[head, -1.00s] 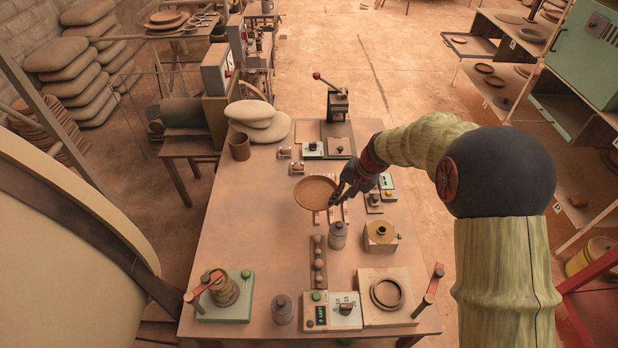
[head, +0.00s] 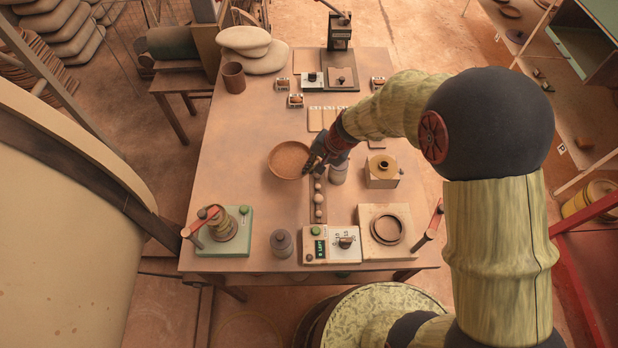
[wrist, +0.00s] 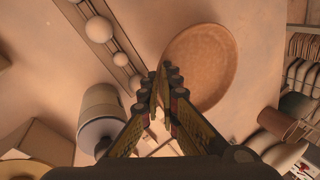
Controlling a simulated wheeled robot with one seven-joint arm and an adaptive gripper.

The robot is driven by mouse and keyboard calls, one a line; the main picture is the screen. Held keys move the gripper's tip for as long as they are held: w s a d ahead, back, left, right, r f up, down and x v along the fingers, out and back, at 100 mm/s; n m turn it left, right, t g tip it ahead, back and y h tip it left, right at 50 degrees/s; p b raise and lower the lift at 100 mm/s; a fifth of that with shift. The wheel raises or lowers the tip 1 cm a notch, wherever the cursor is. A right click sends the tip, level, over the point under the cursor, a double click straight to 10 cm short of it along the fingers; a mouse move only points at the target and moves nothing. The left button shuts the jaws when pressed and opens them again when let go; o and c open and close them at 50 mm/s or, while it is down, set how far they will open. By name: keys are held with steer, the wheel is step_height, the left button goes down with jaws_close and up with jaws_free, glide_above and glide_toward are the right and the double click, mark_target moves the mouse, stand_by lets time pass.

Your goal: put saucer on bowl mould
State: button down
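The saucer (head: 289,160) is a round, shallow terracotta dish. My gripper (head: 310,166) is shut on its right rim and appears to hold it above the left-middle of the table. In the wrist view the fingertips (wrist: 165,80) meet at the edge of the saucer (wrist: 203,65). A square cream block with a round brown ring (head: 388,228) sits at the table's front right; it looks like the bowl mould. A smaller cream block with a brass round piece (head: 382,170) stands behind it. My gripper is to the left of both.
A row of balls on a strip (head: 318,203) lies just right of the saucer. A grey jar (head: 338,170) stands close to my gripper, another jar (head: 281,243) nearer the front. A control box (head: 331,244) sits left of the ring block.

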mark_target(305, 181)
steer(key=shift+s+a+f, duration=0.2)
steer(key=shift+s+f, duration=0.05)
steer(key=shift+f, duration=0.1)
steer(key=shift+s+a+f+b, duration=0.1)
steer(key=shift+f+b, duration=0.3)
steer(key=shift+f, duration=0.5)
steer(key=shift+s+a+f+b, duration=0.1)
steer(key=shift+f+b, duration=0.3)
steer(key=shift+f, duration=0.5)
steer(key=shift+f, duration=0.2)
steer(key=c, duration=2.3)
jaws_free()
steer(key=shift+r, duration=0.1)
steer(key=shift+r, duration=0.1)
steer(key=shift+d+r, duration=0.15)
steer(key=shift+r, duration=0.15)
steer(key=p+v, duration=0.3)
steer(key=v, duration=0.8)
steer(key=shift+d+r, duration=0.1)
steer(key=shift+r, duration=0.2)
